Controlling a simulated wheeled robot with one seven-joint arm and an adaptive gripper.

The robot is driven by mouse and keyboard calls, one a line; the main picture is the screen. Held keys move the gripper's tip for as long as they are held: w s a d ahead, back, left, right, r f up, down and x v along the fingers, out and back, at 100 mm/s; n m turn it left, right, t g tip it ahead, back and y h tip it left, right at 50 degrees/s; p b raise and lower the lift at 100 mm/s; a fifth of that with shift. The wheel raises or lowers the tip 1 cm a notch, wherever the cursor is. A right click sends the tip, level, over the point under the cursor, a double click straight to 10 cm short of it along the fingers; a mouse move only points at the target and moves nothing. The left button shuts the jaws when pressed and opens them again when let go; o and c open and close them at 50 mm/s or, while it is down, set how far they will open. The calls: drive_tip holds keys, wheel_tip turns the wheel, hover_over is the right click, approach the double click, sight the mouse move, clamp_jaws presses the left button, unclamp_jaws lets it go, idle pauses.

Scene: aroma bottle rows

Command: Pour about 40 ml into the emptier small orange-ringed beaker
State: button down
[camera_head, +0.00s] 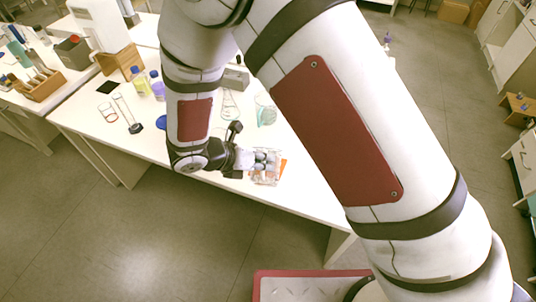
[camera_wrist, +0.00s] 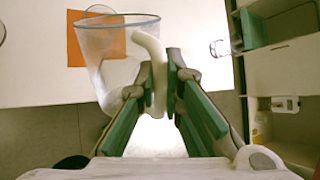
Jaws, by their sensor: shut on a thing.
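My gripper (camera_wrist: 168,85) is shut on the handle of a clear jug (camera_wrist: 112,65), which shows its round rim and pale curved handle in the wrist view. I cannot make out its liquid level. In the head view the jug (camera_head: 268,172) and my gripper (camera_head: 256,160) are at the table's front edge, by an orange mat (camera_head: 284,167). The mat (camera_wrist: 80,48) also shows behind the jug in the wrist view. A clear glass vessel (camera_head: 107,112) with a reddish rim stands at the left of the table. I cannot tell the two small orange-ringed beakers apart.
The white table (camera_head: 80,118) also holds a tall cylinder (camera_head: 126,112), a conical flask (camera_head: 230,104), a teal-tinted glass vessel (camera_head: 266,115) and a yellow bottle (camera_head: 140,84). My arm hides part of the table. The floor in front is open.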

sight(265, 151)
drive_tip(key=shift+w+r+g, duration=0.45)
drive_tip(key=shift+r+g, duration=0.05)
drive_tip(key=shift+w+d+r+n+g, duration=0.1)
drive_tip(key=shift+w+r+n+g, duration=0.4)
drive_tip(key=shift+w+r+g, duration=0.2)
idle(0.6)
drive_tip(key=shift+w+r, duration=0.1)
drive_tip(key=shift+w, duration=0.35)
drive_tip(key=shift+r+g, duration=0.15)
drive_tip(key=shift+g, duration=0.25)
drive_tip(key=shift+s, duration=0.2)
drive_tip(key=shift+s, duration=0.1)
drive_tip(key=shift+w+d+r+n+g+y+b, duration=0.1)
drive_tip(key=shift+w+r+n+g+y+b, duration=0.25)
drive_tip(key=shift+w+g+b, duration=0.4)
idle(1.5)
